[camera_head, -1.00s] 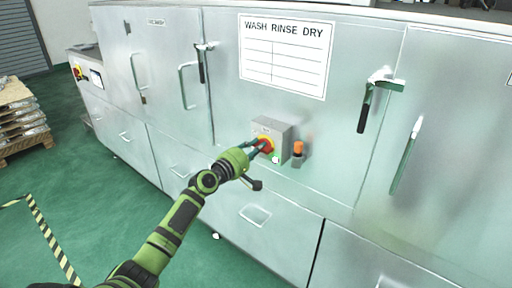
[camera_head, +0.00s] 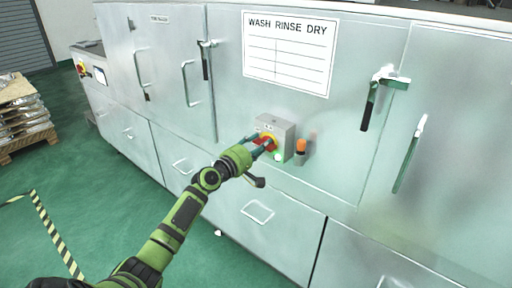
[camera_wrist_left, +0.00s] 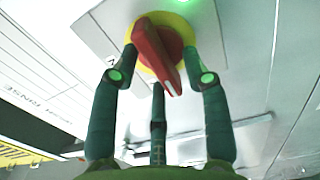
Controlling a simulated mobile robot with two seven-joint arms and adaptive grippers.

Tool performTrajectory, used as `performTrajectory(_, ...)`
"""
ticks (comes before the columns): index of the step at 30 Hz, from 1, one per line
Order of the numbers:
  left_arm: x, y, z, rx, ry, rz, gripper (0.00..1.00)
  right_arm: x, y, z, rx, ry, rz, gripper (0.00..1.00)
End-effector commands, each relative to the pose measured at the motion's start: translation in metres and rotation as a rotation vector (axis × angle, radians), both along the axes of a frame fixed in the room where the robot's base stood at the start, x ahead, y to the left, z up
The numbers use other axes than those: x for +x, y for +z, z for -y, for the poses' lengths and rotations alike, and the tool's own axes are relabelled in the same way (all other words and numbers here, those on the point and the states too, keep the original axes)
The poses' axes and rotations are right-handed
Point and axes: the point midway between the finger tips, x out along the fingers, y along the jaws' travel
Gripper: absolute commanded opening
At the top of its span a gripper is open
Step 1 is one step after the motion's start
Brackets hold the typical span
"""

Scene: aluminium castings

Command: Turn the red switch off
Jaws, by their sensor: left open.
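The red switch (camera_head: 269,141) is a rotary handle on a yellow round plate, on a small grey box (camera_head: 279,127) on the machine front. In the left wrist view the red switch (camera_wrist_left: 157,58) fills the upper middle, its handle slanting from upper left to lower right. My left gripper (camera_head: 262,147) is at the switch, pointing at it. In the left wrist view its fingers (camera_wrist_left: 163,75) are open, one on each side of the handle and a third below. I cannot tell whether any finger touches it. My right gripper is not in view.
A green lamp (camera_head: 277,157) glows below the switch. An orange-topped part (camera_head: 301,147) sticks out right of the box. Door handles (camera_head: 375,97) stand out from the machine front. A pallet stack (camera_head: 22,115) stands at the left. The green floor (camera_head: 110,220) is clear.

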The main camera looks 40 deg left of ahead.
Motion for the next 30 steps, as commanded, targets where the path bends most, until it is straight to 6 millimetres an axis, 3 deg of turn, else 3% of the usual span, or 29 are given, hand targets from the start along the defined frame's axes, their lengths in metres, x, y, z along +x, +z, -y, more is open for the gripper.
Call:
performTrajectory(5, -0.014, -0.002, -0.002, 0.003, 0.000, -0.002, 0.46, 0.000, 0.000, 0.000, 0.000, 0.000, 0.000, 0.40)
performTrajectory(15, -0.078, -0.002, -0.006, 0.000, 0.000, -0.003, 0.46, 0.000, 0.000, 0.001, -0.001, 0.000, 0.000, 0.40)
performTrajectory(21, -0.107, -0.001, -0.008, 0.000, 0.000, -0.002, 0.46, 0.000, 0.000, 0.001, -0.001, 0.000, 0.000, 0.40)
performTrajectory(30, -0.120, 0.000, -0.009, 0.000, 0.000, 0.000, 0.46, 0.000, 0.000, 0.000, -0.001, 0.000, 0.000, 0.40)
